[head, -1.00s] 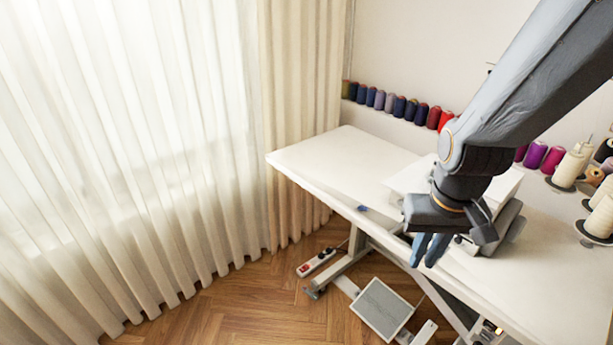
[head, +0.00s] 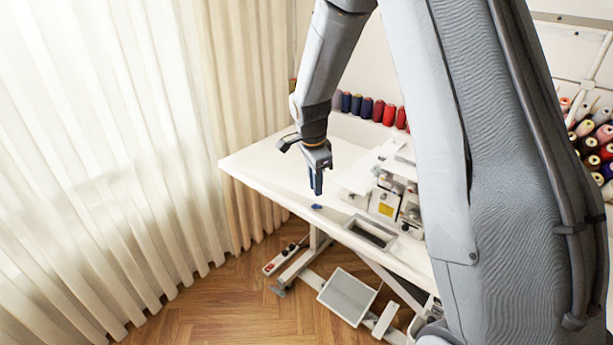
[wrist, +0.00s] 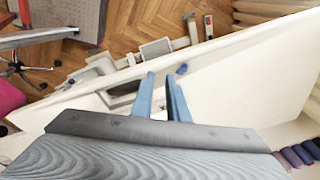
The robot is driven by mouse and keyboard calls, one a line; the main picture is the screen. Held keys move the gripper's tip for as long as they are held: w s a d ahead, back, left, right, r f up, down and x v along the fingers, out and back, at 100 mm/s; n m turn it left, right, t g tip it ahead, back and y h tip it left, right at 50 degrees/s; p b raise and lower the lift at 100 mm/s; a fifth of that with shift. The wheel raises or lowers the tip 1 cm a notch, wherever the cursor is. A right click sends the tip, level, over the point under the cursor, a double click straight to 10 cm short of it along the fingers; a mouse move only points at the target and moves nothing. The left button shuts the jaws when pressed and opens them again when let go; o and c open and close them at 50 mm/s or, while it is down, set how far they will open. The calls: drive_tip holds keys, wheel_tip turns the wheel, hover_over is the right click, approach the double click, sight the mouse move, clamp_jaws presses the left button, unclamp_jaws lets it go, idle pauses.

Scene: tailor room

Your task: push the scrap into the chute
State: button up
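The scrap (head: 316,206) is a small dark blue piece lying on the white table near its front edge, left of the chute. It also shows in the wrist view (wrist: 182,69), just beyond my fingertips. The chute (head: 369,231) is a rectangular opening with a pale rim in the tabletop; in the wrist view its dark opening (wrist: 123,92) lies left of my fingers. My gripper (head: 317,191) points down close above and behind the scrap. In the wrist view its two blue fingers (wrist: 160,76) stand a little apart, with nothing between them. I cannot tell whether they touch the table.
A white sewing machine (head: 390,195) stands behind and right of the chute. Thread spools (head: 366,108) line the back. The table (head: 262,163) is clear to the left. A power strip (head: 281,259) and a pedal (head: 347,296) are below.

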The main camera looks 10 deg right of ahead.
sight(319, 206)
drive_tip(key=w+f+m+h+p, duration=0.1)
drive_tip(key=w+f+m, duration=0.3)
drive_tip(key=w+m, duration=0.2)
drive_tip(key=w+f+m+p, duration=0.2)
drive_tip(key=w+f+m, duration=0.1)
drive_tip(key=w+m, duration=0.3)
drive_tip(key=x, duration=0.2)
drive_tip(key=a+b+x, duration=0.1)
drive_tip(key=x, duration=0.4)
drive_tip(key=shift+s+a+f+b, duration=0.15)
drive_tip(key=shift+f+b, duration=0.25)
drive_tip(key=shift+f, duration=0.05)
drive_tip(key=shift+s, duration=0.1)
drive_tip(key=shift+s+d+p, duration=0.95)
drive_tip(key=shift+s+d, duration=0.6)
drive_tip(key=shift+s, duration=0.35)
drive_tip(key=shift+s+d, duration=0.1)
drive_tip(key=shift+d, duration=0.05)
drive_tip(key=shift+s+d, duration=0.5)
drive_tip(key=shift+s, duration=0.2)
drive_tip(key=shift+s+d, duration=0.55)
drive_tip(key=shift+s, duration=0.15)
